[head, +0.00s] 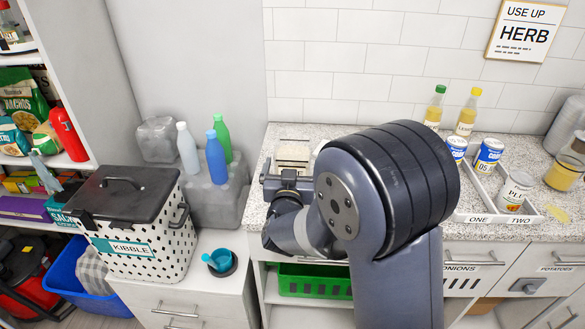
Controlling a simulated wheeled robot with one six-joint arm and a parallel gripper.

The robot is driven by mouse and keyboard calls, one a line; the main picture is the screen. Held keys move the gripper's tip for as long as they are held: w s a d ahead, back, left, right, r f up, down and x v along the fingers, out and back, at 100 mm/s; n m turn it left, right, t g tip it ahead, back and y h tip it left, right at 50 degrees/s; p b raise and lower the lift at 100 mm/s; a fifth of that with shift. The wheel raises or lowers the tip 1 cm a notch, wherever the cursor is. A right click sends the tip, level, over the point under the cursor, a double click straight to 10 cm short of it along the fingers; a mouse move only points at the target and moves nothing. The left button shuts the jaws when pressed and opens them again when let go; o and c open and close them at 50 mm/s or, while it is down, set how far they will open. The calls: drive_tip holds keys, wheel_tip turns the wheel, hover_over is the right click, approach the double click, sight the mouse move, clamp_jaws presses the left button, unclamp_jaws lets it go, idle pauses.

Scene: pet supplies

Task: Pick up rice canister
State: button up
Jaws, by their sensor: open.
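A clear, square-sided canister with pale contents (293,152), which looks like the rice canister, stands on the speckled counter left of centre. No label on it is readable. My gripper (286,176) is just in front of it in the picture, with its jaws open. The gripper overlaps the canister's lower part, so I cannot tell whether the fingers are beside it or touching it. My arm hides the counter to the right of the canister.
A white divided tray (480,217) marked ONE and TWO holds cans at the right. Two yellow bottles (466,112) stand behind. Left are a KIBBLE bin (140,225) and coloured bottles (215,158) on a lower grey block. A tiled wall (340,70) closes the back.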

sight(295, 145)
drive_tip(key=shift+w+d+f+p, duration=0.1)
drive_tip(key=shift+w+p, duration=0.55)
drive_tip(key=shift+w, duration=2.1)
drive_tip(key=c, duration=0.9)
drive_tip(key=shift+c, duration=0.3)
